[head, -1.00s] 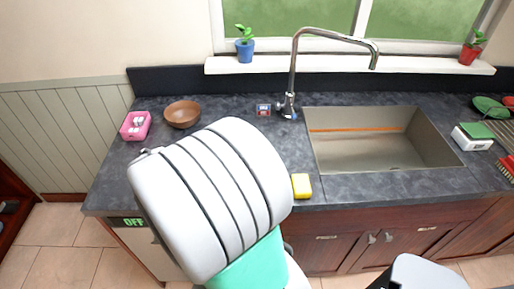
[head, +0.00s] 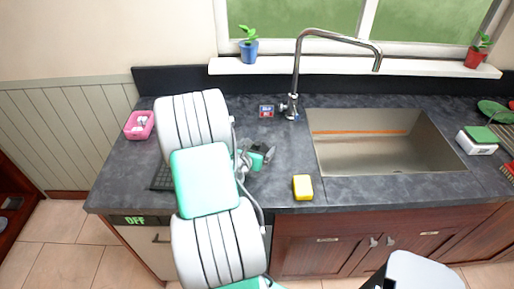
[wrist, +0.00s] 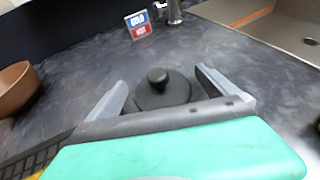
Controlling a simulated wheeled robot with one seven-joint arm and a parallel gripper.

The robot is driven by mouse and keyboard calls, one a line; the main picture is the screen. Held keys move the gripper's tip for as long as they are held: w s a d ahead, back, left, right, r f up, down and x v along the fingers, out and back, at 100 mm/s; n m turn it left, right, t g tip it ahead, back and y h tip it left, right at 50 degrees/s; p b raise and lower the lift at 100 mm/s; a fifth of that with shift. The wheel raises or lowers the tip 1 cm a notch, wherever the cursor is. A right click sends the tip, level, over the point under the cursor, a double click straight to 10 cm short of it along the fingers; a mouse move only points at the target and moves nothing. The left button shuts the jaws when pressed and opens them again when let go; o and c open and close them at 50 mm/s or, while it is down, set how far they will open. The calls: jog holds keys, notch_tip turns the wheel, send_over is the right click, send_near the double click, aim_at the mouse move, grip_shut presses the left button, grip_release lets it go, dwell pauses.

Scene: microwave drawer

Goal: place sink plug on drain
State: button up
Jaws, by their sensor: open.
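The black sink plug (wrist: 158,88), a round disc with a knob, lies on the dark counter in the wrist view. My gripper (wrist: 162,82) is open, with its two grey fingers on either side of the plug. I cannot tell whether either finger touches it. In the head view my gripper (head: 266,154) is low over the counter left of the sink, and the plug is not clearly visible there. The steel sink (head: 365,150) is to the right. Its drain shows as a small dark spot (wrist: 310,41) in the wrist view.
The tap (head: 292,80) rises behind the sink. A pink box (head: 139,125) is at the left, and a brown bowl (wrist: 14,87) is beside my gripper. The red-blue tap label (head: 266,111) stands behind.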

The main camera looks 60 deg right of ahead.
aim_at(257, 143)
jog(key=shift+x, duration=0.8)
jog(key=shift+a, duration=0.1)
jog(key=c, duration=1.5)
jog(key=shift+r, duration=0.4)
jog(key=c, duration=0.4)
notch_tip(257, 143, up, 3)
jog(key=shift+a+r, duration=0.1)
jog(key=shift+a, duration=0.05)
grip_shut()
jog(key=s+a+r, duration=0.6)
jog(key=a+r, duration=0.3)
jog(key=a, duration=0.3)
